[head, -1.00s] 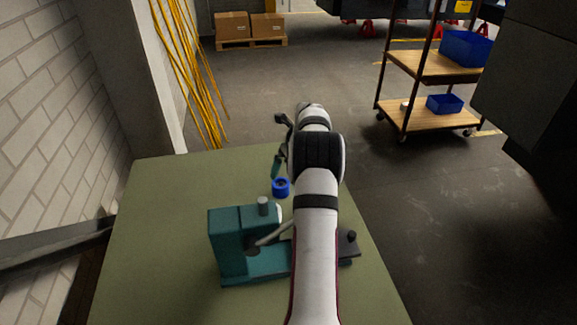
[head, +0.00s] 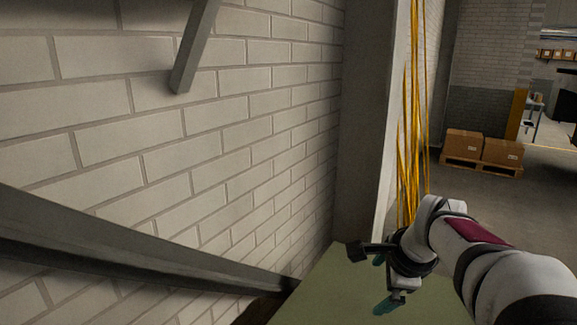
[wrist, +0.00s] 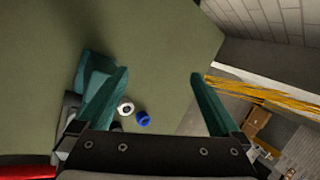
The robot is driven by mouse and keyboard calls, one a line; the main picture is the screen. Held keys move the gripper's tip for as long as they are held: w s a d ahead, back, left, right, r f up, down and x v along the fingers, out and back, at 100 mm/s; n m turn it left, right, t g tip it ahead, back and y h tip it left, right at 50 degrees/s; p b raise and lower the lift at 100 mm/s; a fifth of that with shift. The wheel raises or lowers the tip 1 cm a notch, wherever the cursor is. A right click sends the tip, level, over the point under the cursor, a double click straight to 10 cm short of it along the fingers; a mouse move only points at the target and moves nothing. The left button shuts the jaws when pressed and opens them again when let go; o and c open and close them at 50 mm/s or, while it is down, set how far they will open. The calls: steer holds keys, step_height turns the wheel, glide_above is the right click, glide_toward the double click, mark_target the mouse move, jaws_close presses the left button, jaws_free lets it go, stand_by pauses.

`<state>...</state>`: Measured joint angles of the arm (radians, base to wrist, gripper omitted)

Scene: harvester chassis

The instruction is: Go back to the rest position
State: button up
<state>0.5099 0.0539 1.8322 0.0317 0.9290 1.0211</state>
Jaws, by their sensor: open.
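My gripper (head: 383,284) is at the lower right of the head view, above the green table (head: 330,285). In the wrist view my gripper (wrist: 159,74) has its two teal fingers spread wide, with nothing held between them. A blue ring-shaped part (wrist: 143,119) shows beyond the gripper in the wrist view, apart from the fingers. A white round part (wrist: 125,109) is just left of it. A teal device (wrist: 92,70) stands on the table, partly hidden by the left finger.
A white brick wall (head: 230,120) and a slanted grey beam (head: 130,245) fill the left of the head view. Yellow hoses (head: 413,130) hang by a pillar (head: 365,120). Boxes on a pallet (head: 481,166) stand far back on open floor.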

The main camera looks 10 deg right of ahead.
steer(key=s+a+n+t+y, duration=0.1)
steer(key=s+a+n, duration=0.7)
steer(key=a+n, duration=0.15)
steer(key=s+a+n+y, duration=0.2)
steer(key=s+a+n, duration=0.6)
steer(key=a, duration=0.3)
steer(key=s+f+g, duration=0.6)
steer(key=s+f, duration=0.2)
steer(key=s, duration=0.1)
steer(key=shift+m, duration=0.35)
steer(key=shift+d, duration=0.1)
